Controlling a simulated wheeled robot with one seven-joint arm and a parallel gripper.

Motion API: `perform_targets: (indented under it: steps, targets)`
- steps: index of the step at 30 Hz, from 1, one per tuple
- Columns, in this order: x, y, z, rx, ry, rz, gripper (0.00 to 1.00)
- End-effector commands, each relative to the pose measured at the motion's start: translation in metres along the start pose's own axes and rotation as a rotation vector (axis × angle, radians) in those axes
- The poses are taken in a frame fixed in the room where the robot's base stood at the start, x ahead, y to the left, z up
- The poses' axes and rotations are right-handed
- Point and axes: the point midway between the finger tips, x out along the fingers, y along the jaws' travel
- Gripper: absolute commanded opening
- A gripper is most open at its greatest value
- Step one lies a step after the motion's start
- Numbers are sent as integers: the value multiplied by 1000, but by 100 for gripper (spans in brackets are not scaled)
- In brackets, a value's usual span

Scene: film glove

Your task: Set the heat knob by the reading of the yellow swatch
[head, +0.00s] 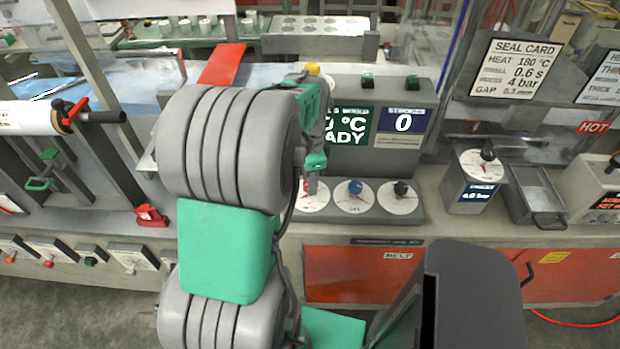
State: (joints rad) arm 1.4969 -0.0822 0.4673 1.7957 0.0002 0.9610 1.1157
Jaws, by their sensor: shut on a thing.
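A control box (388,160) stands on the bench with a row of three white dials in front. The left dial (312,206) has a red knob (306,187), largely hidden by my gripper (312,185). My gripper points down and is shut on this red knob. The dial's scale is too small to read. The green display (350,126) is partly covered by my arm; "0 °C" and "ADY" show. No yellow swatch can be made out; a small yellow piece (313,69) shows above my wrist, and I cannot tell what it is.
A blue knob (355,187) and a black knob (400,188) stand close to the right. The blue display (404,121) reads strokes 0. A seal card (515,70) reads heat 180 °C. Another dial post (478,185) and a metal tray (537,198) are further right.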

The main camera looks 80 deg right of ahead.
Motion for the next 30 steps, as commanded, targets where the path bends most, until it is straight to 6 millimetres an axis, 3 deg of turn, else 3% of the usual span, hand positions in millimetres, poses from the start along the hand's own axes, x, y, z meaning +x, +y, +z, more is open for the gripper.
perform_targets:
  steps: [11,30]
  targets:
    - [0,-1,0,-160,0,-1,0]
    - [0,-1,0,-740,0,-1,0]
